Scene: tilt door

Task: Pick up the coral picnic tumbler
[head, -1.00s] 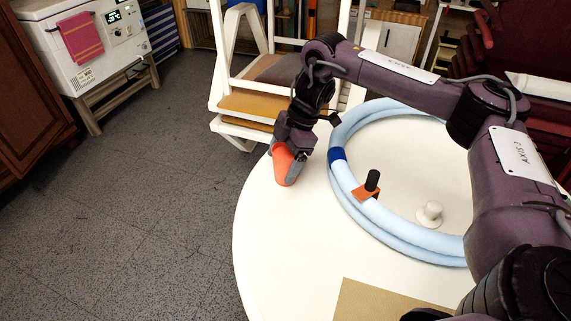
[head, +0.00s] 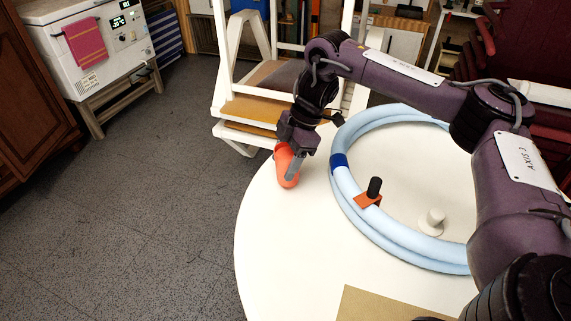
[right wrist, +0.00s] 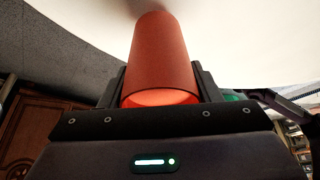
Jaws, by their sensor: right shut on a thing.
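The coral tumbler (head: 283,166) is at the left edge of the round white table (head: 290,245) in the head view. My right gripper (head: 291,172) is shut on it, with a finger across its side. In the right wrist view the tumbler (right wrist: 161,60) stands between the two fingers (right wrist: 160,88), its open mouth facing the camera. I cannot tell whether its far end touches the table. My left gripper is not in view.
A light blue hose ring (head: 345,187) lies on the table right of the tumbler, with an orange and black clip (head: 369,195) on it. A white knob (head: 432,221) stands inside the ring. The table's front left is clear.

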